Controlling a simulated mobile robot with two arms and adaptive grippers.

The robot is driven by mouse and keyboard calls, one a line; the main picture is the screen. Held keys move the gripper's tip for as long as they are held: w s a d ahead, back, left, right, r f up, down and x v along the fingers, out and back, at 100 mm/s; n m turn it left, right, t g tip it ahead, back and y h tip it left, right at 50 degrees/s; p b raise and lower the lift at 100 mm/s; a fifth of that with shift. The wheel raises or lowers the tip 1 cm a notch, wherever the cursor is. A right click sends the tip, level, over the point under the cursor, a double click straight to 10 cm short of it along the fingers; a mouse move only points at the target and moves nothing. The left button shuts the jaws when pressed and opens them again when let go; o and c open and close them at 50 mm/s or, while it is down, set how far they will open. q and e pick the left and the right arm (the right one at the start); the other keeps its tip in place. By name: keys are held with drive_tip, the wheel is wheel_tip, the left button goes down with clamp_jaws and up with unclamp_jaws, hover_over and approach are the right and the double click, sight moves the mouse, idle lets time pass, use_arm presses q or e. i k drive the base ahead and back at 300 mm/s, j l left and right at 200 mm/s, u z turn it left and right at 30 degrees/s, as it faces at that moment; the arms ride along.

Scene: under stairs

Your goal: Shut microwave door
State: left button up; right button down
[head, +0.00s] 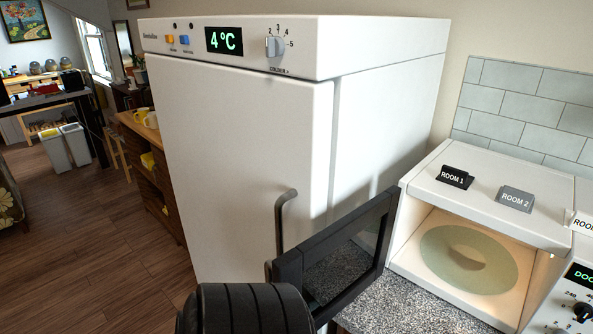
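The white microwave (445,196) stands on the counter at the right, with its lit cavity in view. A round glass turntable (468,262) lies inside, and I see no food on it. The microwave door (345,262) stands wide open. It has a black frame and a see-through window, is hinged at the left side of the cavity and swings out toward me and to the left. A dark handle-like piece is at its free edge. A black ribbed part, probably of my own arm, shows at the bottom just left of the door. Neither gripper's fingers can be made out.
A tall white fridge (235,150) with a grey handle stands behind the door, close to it. Small ROOM 1 (455,177) and ROOM 2 (515,199) signs are on the microwave top. Speckled counter (395,308) lies below the door. Wooden floor (95,255) is open at left.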

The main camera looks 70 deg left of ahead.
sight(329, 269)
drive_tip(key=k+j, duration=0.1)
drive_tip(key=j, duration=0.5)
drive_tip(key=k+j, duration=0.1)
drive_tip(key=j, duration=0.5)
drive_tip(key=k+j, duration=0.1)
drive_tip(key=j, duration=0.45)
drive_tip(key=k+j, duration=0.1)
drive_tip(key=j, duration=0.5)
